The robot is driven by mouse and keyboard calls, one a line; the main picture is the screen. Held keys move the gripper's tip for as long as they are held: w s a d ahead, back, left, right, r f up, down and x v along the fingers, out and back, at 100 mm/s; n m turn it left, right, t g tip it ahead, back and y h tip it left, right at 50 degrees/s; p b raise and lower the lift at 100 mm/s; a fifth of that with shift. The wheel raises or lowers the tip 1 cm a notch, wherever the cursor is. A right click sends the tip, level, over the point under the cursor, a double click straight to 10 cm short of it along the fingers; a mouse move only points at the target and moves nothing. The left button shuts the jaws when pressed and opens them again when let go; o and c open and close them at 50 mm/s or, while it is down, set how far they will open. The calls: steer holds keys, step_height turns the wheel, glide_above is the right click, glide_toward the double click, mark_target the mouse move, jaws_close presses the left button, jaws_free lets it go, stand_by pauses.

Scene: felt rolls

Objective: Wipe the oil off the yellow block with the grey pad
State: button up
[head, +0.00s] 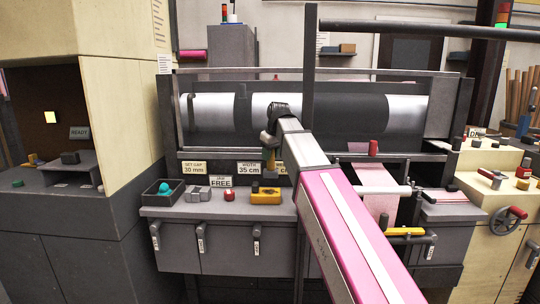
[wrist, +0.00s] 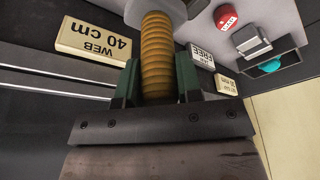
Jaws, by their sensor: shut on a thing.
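My gripper (wrist: 155,85) has its dark green fingers shut on a ribbed brown handle. In the head view my gripper (head: 270,140) points down over the bench, and the brown handle (head: 269,160) hangs below it. A pale grey round piece (wrist: 160,8), seemingly the grey pad, sits at the handle's far end in the wrist view. The yellow block (head: 259,197) lies on the grey bench below the handle, with a dark patch on top. I cannot tell whether the pad touches it. The block is hidden in the wrist view.
Small signs (head: 194,168) stand behind. A dark upright post (head: 308,90) is close right of my gripper. Large rollers (head: 405,108) are at the back.

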mark_target(270, 168)
steer(key=shift+f, duration=2.45)
steer(key=shift+f, duration=0.5)
steer(key=shift+s, duration=0.15)
steer(key=shift+s+r, duration=0.1)
steer(key=shift+s, duration=1)
steer(key=shift+w, duration=0.15)
steer(key=shift+w, duration=1.1)
